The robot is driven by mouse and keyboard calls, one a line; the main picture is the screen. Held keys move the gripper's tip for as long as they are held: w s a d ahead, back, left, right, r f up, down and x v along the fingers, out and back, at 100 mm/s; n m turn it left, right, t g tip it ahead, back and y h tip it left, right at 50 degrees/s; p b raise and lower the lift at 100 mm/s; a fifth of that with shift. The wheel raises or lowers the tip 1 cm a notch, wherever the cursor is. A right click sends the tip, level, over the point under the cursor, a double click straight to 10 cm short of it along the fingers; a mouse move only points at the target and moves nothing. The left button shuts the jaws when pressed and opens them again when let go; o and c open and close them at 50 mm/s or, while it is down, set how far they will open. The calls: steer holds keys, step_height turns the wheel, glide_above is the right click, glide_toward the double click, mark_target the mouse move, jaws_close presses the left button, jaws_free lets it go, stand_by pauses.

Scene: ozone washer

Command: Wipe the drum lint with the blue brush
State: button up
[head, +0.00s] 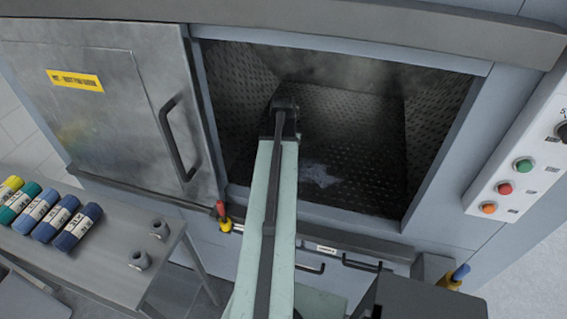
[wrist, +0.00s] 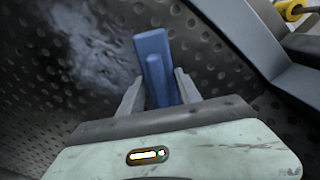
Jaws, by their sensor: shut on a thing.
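The drum (head: 340,120) is a dark, dimpled metal chamber behind the open front of the machine. A pale patch of lint (head: 318,175) lies on its floor in the head view. The lint also shows as a whitish smear (wrist: 90,45) at the upper left of the wrist view. My gripper (wrist: 158,88) is shut on the blue brush (wrist: 153,50), which sticks out beyond the fingers. The brush is to the right of the smear in the wrist view. I cannot tell whether it touches the drum. In the head view my arm reaches into the drum and hides the gripper and brush.
A grey door (head: 105,110) with a dark handle stands left of the opening. A metal table (head: 110,255) at lower left bears several coloured rolls and two small grey fittings. A control panel (head: 525,165) with coloured buttons is at right. The drum walls and opening frame surround my arm.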

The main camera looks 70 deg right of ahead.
steer(key=shift+f, duration=0.25)
